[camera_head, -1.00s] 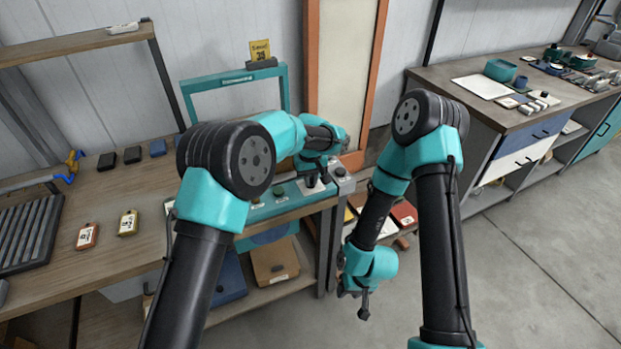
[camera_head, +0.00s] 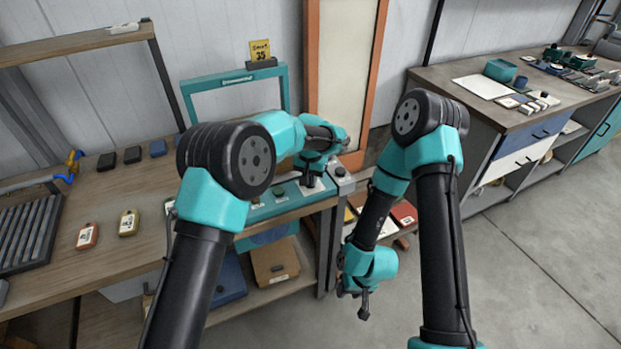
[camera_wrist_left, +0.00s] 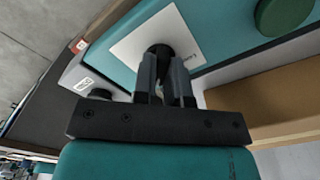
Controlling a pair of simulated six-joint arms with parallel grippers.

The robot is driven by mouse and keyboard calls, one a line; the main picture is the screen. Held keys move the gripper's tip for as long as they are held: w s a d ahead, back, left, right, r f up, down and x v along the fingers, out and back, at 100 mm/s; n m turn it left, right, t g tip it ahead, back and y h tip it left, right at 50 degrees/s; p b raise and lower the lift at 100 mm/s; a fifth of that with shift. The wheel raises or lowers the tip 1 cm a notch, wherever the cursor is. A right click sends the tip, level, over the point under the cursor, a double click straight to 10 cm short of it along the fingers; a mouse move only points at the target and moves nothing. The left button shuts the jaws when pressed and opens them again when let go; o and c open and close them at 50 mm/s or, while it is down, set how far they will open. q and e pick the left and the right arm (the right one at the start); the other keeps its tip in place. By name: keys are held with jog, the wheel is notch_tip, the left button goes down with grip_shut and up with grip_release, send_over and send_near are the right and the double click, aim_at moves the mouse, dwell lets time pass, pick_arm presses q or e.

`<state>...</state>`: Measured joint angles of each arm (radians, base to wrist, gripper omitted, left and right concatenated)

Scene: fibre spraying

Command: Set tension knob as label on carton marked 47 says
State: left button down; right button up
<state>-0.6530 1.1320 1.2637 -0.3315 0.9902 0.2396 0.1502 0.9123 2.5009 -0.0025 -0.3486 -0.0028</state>
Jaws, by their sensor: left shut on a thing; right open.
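My left gripper (camera_head: 313,180) is over the right end of the teal bench panel (camera_head: 262,208). In the left wrist view my left gripper (camera_wrist_left: 163,90) is shut on a dark knob (camera_wrist_left: 160,52), which stands on a white square plate (camera_wrist_left: 128,46). The fingers hide much of the knob, and I cannot read its setting. My right gripper (camera_head: 364,300) hangs open and empty over the floor, in front of the bench's right end. I cannot make out a carton marked 47. A brown carton (camera_head: 272,258) with a small unreadable label sits on the lower shelf.
A green round knob (camera_wrist_left: 283,12) is beside the plate. A yellow card (camera_head: 260,50) reading 35 stands on the teal frame (camera_head: 188,98). A red box (camera_head: 404,213) lies low to the right. The floor (camera_head: 540,240) at right is clear.

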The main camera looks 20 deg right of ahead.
dwell(0.3)
pick_arm(q)
jog(key=c, duration=1.2)
grip_release()
jog(key=shift+o, duration=0.2)
jog(key=shift+r, duration=0.1)
notch_tip(320, 180, up, 17)
jog(key=shift+r, duration=0.15)
